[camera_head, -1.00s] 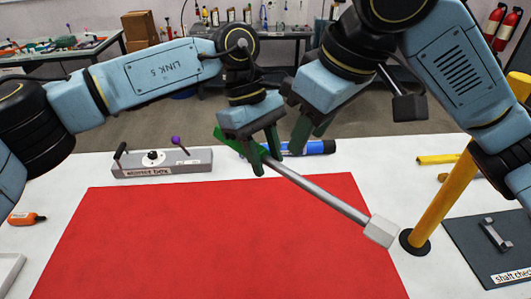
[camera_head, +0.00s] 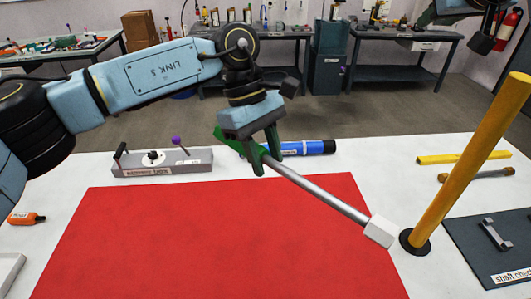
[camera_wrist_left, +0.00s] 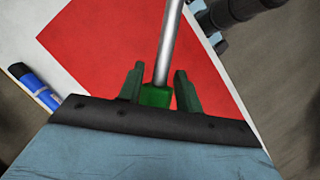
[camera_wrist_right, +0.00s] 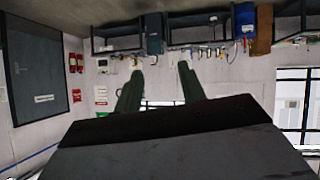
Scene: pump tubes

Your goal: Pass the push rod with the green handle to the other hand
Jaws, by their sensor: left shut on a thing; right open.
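The push rod (camera_head: 318,193) has a green handle (camera_head: 229,140), a grey metal shaft and a pale block at its far end. My left gripper (camera_head: 265,165) is shut on the green handle and holds the rod tilted above the red mat, block end down to the right. In the left wrist view the handle (camera_wrist_left: 156,96) sits between the fingers and the shaft runs up the picture. My right gripper (camera_wrist_right: 155,90) shows in the right wrist view, open and empty, facing the room. In the head view only part of my right arm shows at the top right corner.
A yellow post (camera_head: 468,165) stands close to the rod's block end. A starter box (camera_head: 162,162) and a blue cylinder (camera_head: 308,148) lie behind the red mat (camera_head: 200,240). A dark shaft check board (camera_head: 480,265) is at the right. The mat is clear.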

